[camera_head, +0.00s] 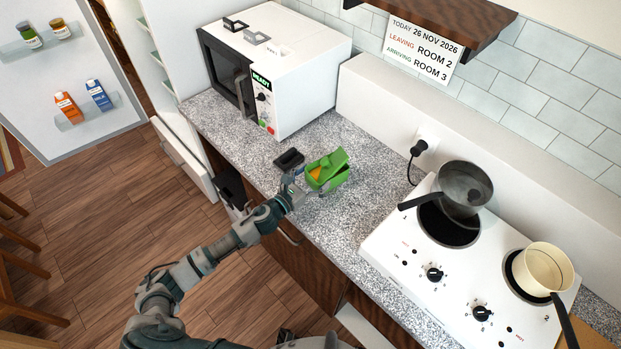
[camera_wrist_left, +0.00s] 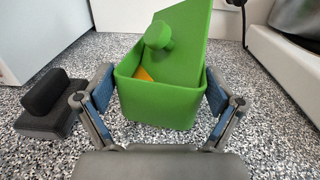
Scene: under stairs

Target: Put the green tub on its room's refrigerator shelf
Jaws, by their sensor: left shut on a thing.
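The green tub (camera_head: 326,178) is over the grey speckled counter, between the microwave and the stove. In the left wrist view the tub (camera_wrist_left: 155,100) has its green knobbed lid (camera_wrist_left: 183,40) tilted up, with something orange inside. My left gripper (camera_head: 308,186) is shut on the tub, one blue-padded finger at each side. I cannot tell whether the tub touches the counter. The refrigerator (camera_head: 155,60) stands open at the upper left, with shelf edges showing. Its door (camera_head: 90,140) holds jars and cartons on two racks. My right gripper is not in view.
A white microwave (camera_head: 300,75) stands behind the tub. A small black object (camera_head: 289,158) lies beside it. A stove (camera_head: 405,265) with a dark pot (camera_head: 465,185) and a cream pan (camera_head: 543,268) is right. A sign (camera_head: 424,50) reads leaving room 2, arriving room 3.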

